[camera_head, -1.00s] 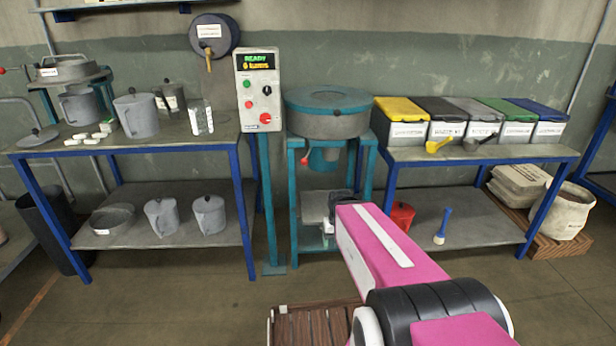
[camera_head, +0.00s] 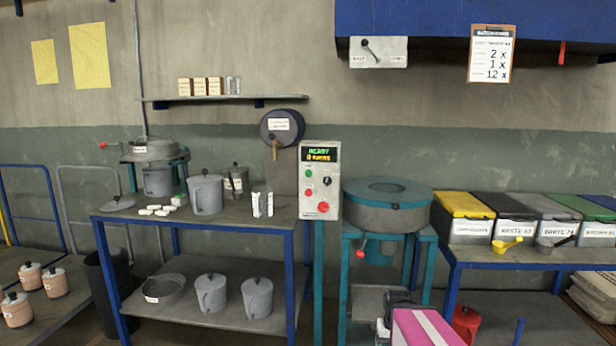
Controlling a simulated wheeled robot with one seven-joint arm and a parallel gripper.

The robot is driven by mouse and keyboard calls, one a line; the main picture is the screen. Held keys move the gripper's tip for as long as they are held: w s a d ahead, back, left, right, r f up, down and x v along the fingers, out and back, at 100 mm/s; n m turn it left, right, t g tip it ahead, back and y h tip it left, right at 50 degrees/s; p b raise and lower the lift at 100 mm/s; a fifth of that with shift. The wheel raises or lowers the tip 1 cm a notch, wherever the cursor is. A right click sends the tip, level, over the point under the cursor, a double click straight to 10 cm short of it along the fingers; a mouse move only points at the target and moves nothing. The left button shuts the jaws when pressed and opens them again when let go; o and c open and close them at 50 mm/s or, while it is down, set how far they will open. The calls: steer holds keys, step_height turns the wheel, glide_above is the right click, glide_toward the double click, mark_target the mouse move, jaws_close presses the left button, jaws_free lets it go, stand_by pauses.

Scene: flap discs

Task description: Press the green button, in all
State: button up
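The green button (camera_head: 308,172) is a small round button on the upper left of the grey control box (camera_head: 320,181). It sits below the lit display, whose top line reads READY; the second line is small and hard to read. A red button (camera_head: 309,193) is below it, with a black knob and a red knob on the right. Nothing covers the panel. My pink arm (camera_head: 425,328) shows at the bottom edge, below and to the right of the box. A dark shape lies by its far end; my gripper's fingers cannot be made out.
The round grey machine (camera_head: 388,200) on a teal stand is right of the box. A blue-legged table (camera_head: 240,225) with jugs stands to the left. Lidded bins (camera_head: 470,230) stand on the right table. A sheet with numbers (camera_head: 491,53) hangs above.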

jaws_close()
stand_by(1.5)
